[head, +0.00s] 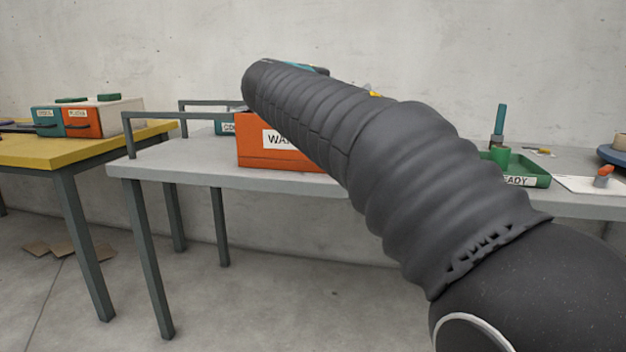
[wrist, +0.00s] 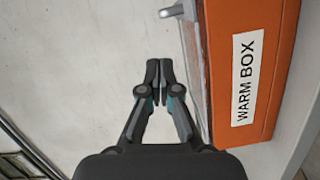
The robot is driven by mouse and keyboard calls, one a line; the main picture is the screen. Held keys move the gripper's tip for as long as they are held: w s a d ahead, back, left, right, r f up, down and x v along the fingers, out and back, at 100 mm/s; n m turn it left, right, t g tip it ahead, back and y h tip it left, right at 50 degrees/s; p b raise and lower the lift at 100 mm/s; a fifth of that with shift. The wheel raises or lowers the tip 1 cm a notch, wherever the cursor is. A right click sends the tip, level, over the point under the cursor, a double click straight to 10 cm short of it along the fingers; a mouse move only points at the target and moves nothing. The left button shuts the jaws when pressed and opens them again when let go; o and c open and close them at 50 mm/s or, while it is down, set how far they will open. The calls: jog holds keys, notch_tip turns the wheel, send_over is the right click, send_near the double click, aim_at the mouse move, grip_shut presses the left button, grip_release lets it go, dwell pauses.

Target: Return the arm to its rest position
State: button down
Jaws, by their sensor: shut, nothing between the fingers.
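My gripper (wrist: 159,82) shows in the wrist view with its two fingers together and nothing between them. It is to the left of the orange box labelled WARM BOX (wrist: 258,28) in that view, apart from it. In the head view my arm, in a dark ribbed sleeve, reaches from the lower right up to the upper left. It covers part of the orange box (head: 262,158) on the grey table (head: 170,168). My gripper is hidden behind the arm in the head view.
A green tray labelled READY (head: 535,170) stands on the grey table at right, beside a white sheet (head: 590,186). A yellow table (head: 60,150) with labelled boxes stands at left. A metal rail (head: 155,115) rises at the grey table's left end. Cardboard pieces (head: 62,247) lie on the floor.

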notch_tip(320, 180, down, 13)
jog(key=s+a+g+y, duration=0.2)
jog(key=g, duration=0.1)
jog(key=s+d+f+m+g+y+p, duration=0.2)
jog(key=s+d+f+g, duration=0.2)
jog(key=s+f, duration=0.5)
jog(key=s+d+f+m+g+y+p, duration=0.1)
jog(key=s+d+f+m+p, duration=0.15)
jog(key=s, duration=0.55)
jog(key=s+d+f+m+g+y+p, duration=0.1)
jog(key=s+d+f+m+g+y, duration=0.1)
jog(key=s+f, duration=0.35)
jog(key=s+d+f+m+g+y+p, duration=0.1)
jog(key=s+d+f+m, duration=0.1)
jog(key=s, duration=0.8)
jog(key=s+d+r+m+t+p, duration=0.1)
jog(key=s+d+r+m+p, duration=0.1)
jog(key=s+d+r, duration=0.1)
jog(key=shift+s+d+p, duration=0.3)
jog(key=shift+s+d, duration=0.05)
jog(key=shift+s, duration=0.2)
jog(key=shift+r, duration=0.1)
